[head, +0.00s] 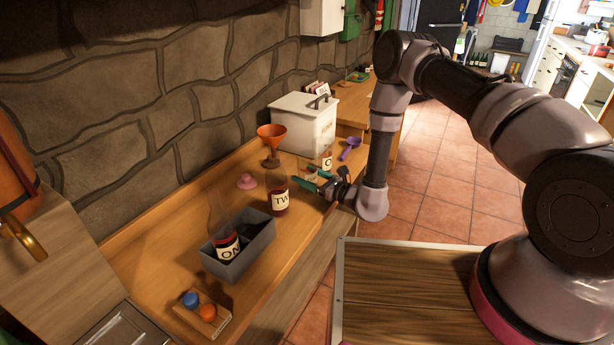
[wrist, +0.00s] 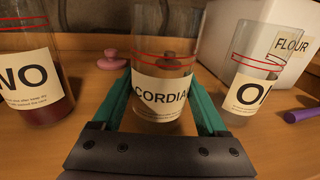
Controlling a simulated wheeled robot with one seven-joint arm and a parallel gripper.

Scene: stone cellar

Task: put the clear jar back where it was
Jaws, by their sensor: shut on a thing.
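The clear jar (wrist: 160,112), labelled CORDIAL with a red line around its upper part, is in the middle of the wrist view, upright and looking empty. My gripper (wrist: 163,78) has its green fingers on both sides of the jar and is shut on it. In the head view my gripper (head: 326,187) is low over the counter's front part, right of the bottle marked TW. The jar is hard to make out there. I cannot tell whether its base touches the counter.
A labelled clear jar (wrist: 246,95) stands close right, before the white flour box (head: 303,123). A pink lid (head: 246,181), grey crate (head: 240,263) and purple scoop (head: 350,147) are also on the counter.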

